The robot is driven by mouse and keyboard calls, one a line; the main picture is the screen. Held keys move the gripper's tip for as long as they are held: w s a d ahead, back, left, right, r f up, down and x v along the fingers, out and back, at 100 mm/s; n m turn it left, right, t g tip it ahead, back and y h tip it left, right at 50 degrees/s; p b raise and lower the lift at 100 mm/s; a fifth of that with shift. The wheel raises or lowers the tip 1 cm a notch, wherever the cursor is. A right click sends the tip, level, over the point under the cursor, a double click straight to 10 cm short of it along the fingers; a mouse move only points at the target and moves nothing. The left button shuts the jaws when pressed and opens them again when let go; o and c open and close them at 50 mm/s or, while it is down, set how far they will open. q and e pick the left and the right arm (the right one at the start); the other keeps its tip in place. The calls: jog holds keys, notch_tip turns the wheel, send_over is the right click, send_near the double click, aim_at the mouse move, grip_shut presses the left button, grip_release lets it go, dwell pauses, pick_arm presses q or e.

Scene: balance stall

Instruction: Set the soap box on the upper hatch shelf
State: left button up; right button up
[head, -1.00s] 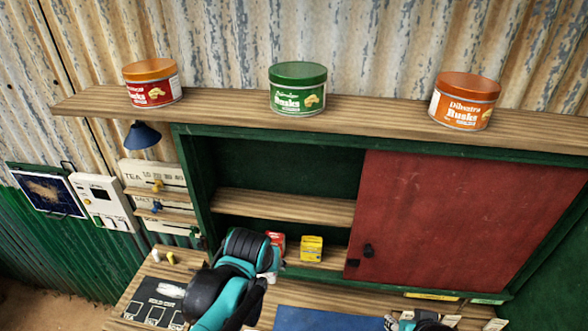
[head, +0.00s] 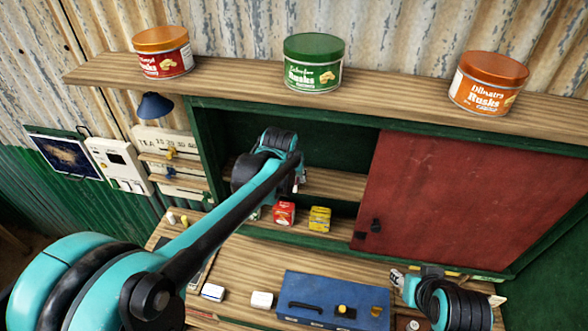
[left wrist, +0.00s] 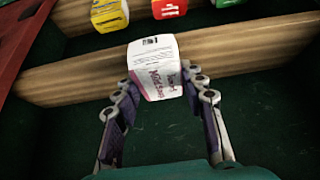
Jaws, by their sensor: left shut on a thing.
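The soap box (left wrist: 155,68) is white with pink-red lettering and sits between the fingertips of my left gripper (left wrist: 157,82), which is shut on it. In the head view my left gripper (head: 299,180) is at the open hatch, mostly hidden behind its own arm. The upper hatch shelf (head: 337,184) is a bare wooden plank inside the green hatch. In the left wrist view, which is turned over, the soap box overlaps this shelf (left wrist: 235,58); I cannot tell whether they touch. My right gripper (head: 398,279) is low at the right, its fingers unclear.
A red box (head: 284,213) and a yellow box (head: 319,219) stand on the lower shelf. A red sliding door (head: 455,205) covers the hatch's right side. A blue case (head: 333,298) lies on the counter. Several rusk tins, including a green one (head: 314,63), stand on the top ledge.

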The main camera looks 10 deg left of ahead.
pick_arm(q)
jog(key=w, duration=0.4)
jog(key=shift+w+f, duration=0.1)
jog(key=shift+f, duration=0.5)
jog(key=shift+f+p, duration=0.2)
jog(key=shift+p, duration=0.1)
jog(key=shift+s, duration=0.25)
jog(key=shift+f, duration=0.1)
jog(key=o, duration=1.2)
jog(key=shift+w, duration=0.15)
jog(key=shift+c, duration=0.2)
